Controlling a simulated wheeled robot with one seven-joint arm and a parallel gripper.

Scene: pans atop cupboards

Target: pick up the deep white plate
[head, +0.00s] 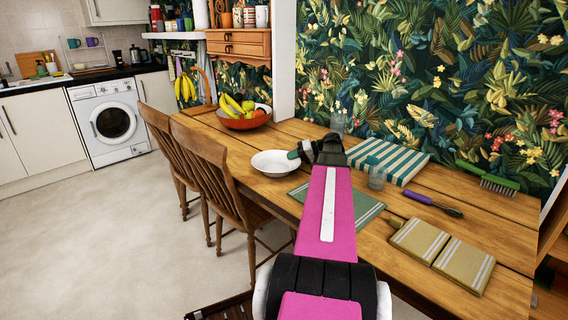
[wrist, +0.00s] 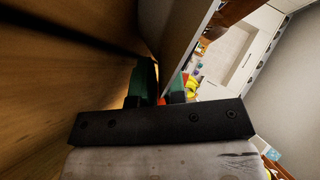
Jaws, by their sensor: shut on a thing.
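The deep white plate (head: 270,163) is a shallow white bowl shape at the middle of the wooden table, left of my arm. My gripper (head: 294,154) reaches its right rim from the right, with green-tipped fingers. It is shut on that rim. The plate looks level and at table height; I cannot tell whether it is clear of the wood. In the wrist view my gripper (wrist: 161,88) points along the table, and a pale surface runs between and beyond its fingers, probably the plate seen close up.
A red bowl of bananas (head: 245,119) stands behind left on the table (head: 481,222). Wooden chairs (head: 225,175) line the near left edge.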

